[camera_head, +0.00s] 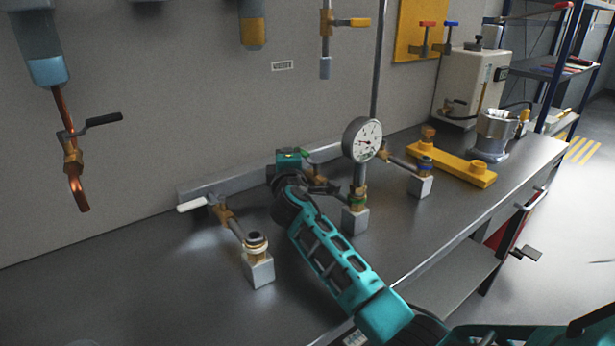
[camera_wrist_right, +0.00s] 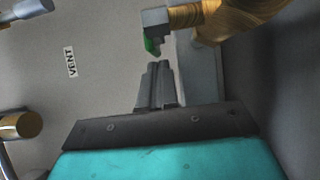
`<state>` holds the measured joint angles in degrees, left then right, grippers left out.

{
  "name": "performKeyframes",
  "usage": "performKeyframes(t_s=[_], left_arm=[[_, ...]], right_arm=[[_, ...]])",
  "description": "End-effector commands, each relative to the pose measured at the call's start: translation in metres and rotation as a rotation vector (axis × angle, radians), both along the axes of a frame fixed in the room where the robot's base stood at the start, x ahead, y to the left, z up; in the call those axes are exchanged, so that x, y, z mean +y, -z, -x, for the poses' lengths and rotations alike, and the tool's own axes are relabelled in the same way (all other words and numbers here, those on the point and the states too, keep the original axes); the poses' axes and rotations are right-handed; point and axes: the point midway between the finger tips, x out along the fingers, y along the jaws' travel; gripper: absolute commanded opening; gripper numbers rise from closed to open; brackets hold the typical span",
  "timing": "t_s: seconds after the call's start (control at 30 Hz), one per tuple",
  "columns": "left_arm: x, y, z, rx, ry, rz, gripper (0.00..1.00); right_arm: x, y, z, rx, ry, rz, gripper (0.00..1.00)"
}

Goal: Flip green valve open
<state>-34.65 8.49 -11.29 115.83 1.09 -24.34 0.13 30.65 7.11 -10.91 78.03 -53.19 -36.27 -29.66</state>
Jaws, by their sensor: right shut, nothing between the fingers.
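The green valve handle (camera_wrist_right: 152,46) shows at the top of the right wrist view, below a grey block at the end of a brass valve body (camera_wrist_right: 245,18). My right gripper (camera_wrist_right: 155,66) is shut and empty, its fingertips just short of the green handle in that view; I cannot tell whether they touch. In the head view my teal right arm reaches from the lower right to the back of the bench, and its gripper mostly hides the green handle (camera_head: 305,153). The handle's exact angle is unclear. My left gripper is not in view.
A white-handled valve (camera_head: 192,205) stands left of my arm. A pressure gauge (camera_head: 362,139) stands close on the right. Beyond are a blue-ringed fitting (camera_head: 421,183) and a yellow bar (camera_head: 450,164). The front left bench (camera_head: 120,285) is clear.

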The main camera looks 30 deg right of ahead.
Motion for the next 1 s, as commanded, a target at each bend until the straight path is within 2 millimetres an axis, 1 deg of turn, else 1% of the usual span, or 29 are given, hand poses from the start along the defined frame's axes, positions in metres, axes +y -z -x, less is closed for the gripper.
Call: performKeyframes(t_s=[0.17, 0.27, 0.33, 0.47, 0.7, 0.8, 0.9, 1.0], left_arm=[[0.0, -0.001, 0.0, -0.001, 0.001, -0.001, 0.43], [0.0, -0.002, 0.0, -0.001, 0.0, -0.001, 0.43], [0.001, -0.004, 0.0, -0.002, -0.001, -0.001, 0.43], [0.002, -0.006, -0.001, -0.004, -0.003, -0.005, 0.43], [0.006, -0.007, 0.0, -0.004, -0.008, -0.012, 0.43], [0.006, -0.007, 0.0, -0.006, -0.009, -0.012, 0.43], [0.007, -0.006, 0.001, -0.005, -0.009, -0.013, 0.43], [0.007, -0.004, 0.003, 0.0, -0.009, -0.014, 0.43]], right_arm=[[0.001, 0.0, 0.001, 0.0, 0.0, 0.0, 0.0], [0.003, 0.0, 0.007, 0.001, -0.001, 0.0, 0.0], [0.006, 0.0, 0.013, 0.0, -0.002, 0.0, 0.0], [0.015, 0.0, 0.033, 0.001, -0.003, -0.001, 0.0], [0.033, 0.0, 0.078, 0.001, -0.002, -0.002, 0.0], [0.04, 0.0, 0.094, 0.001, -0.001, -0.003, 0.0], [0.046, 0.001, 0.107, 0.002, -0.002, -0.001, 0.0], [0.049, 0.0, 0.115, 0.001, -0.001, 0.0, 0.0]])
